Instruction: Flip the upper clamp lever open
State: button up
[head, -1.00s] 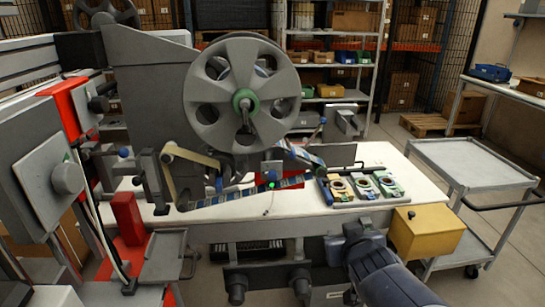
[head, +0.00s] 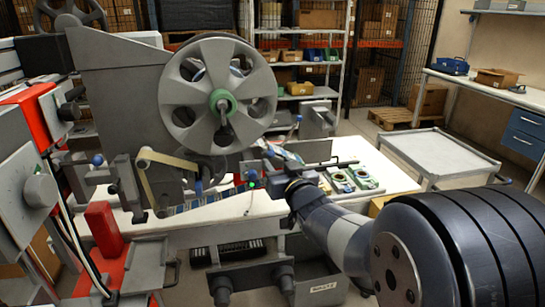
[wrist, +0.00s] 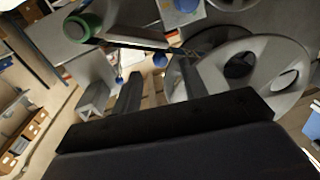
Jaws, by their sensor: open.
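The tape machine (head: 120,85) carries a large grey reel (head: 218,95) with a green hub (head: 222,101). Several blue knobs sit on small levers. One blue knob (head: 298,118) is right of the reel, and another (head: 198,187) is low by the tape path. I cannot tell which is the upper clamp lever. My gripper (head: 274,162) is in front of the machine, below and right of the reel. In the wrist view my gripper (wrist: 158,70) is open, and a blue knob (wrist: 160,60) appears between its fingers; contact is unclear. The green hub also shows there (wrist: 84,27).
A white table (head: 355,152) holds several small reels (head: 362,178) to the right of my gripper, partly hidden by my arm. A grey cart (head: 438,155) stands at right. Red machine parts (head: 105,230) are at left. Shelves stand behind.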

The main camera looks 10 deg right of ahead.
aim_at(272, 156)
jog(key=shift+w+a, duration=0.15)
jog(key=shift+w, duration=0.95)
jog(key=shift+w+a, duration=0.1)
jog(key=shift+w, duration=1)
jog(key=shift+c, duration=0.3)
grip_shut()
